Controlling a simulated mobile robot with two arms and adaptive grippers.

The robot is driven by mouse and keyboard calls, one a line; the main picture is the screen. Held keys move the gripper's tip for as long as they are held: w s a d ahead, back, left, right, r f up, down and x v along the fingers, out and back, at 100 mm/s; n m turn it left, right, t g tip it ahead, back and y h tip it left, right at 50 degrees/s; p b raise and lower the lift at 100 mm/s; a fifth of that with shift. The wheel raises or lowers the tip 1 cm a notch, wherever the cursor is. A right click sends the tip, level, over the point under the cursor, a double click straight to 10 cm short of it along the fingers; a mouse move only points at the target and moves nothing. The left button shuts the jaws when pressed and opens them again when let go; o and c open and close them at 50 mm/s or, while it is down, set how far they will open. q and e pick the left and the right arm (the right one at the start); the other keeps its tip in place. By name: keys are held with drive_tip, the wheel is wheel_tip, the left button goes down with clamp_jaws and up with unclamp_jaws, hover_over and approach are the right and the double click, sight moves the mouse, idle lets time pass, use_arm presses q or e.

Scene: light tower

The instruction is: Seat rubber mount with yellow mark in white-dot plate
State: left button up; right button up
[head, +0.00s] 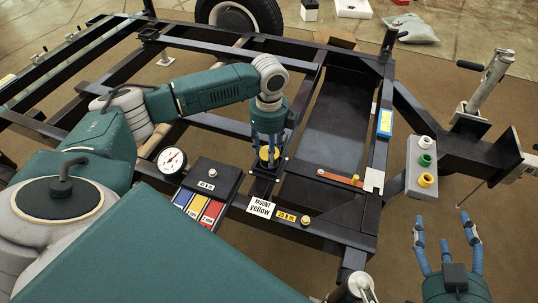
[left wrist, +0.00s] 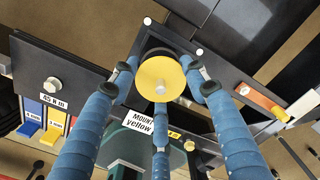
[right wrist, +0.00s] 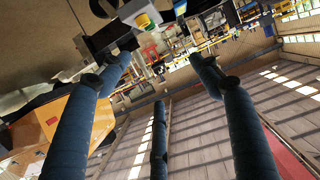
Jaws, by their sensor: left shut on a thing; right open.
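The rubber mount with the yellow mark (left wrist: 161,80) shows as a yellow disc with a metal stud at its centre and a dark body below. My left gripper (head: 267,152) points down with its blue fingers shut around the mount, over the white-dot plate (head: 265,172). In the left wrist view the plate (left wrist: 180,34) is a dark plate with white dots at its corners, behind the mount. The mount hides the plate's middle, so I cannot tell whether it is fully seated. My right gripper (head: 446,228) is open and empty at the lower right, off the frame.
A card reading "MOUNT yellow" (head: 260,207) is beside the plate on the dark frame rail. A round gauge (head: 172,160) and a "45 N m" block (head: 212,179) lie left. A grey panel with coloured caps (head: 421,165) stands right. An orange strip (head: 340,179) lies nearby.

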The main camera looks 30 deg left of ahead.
use_arm(q)
drive_tip(key=shift+f, duration=0.7)
use_arm(e)
drive_tip(key=r, duration=0.1)
drive_tip(key=t, duration=0.1)
drive_tip(key=w+r, duration=0.1)
drive_tip(key=shift+a+r+y, duration=0.3)
use_arm(q)
drive_tip(key=o, duration=1.3)
use_arm(e)
drive_tip(key=shift+s+d+f, duration=0.1)
drive_tip(key=shift+f, duration=0.2)
use_arm(q)
drive_tip(key=shift+o, duration=0.2)
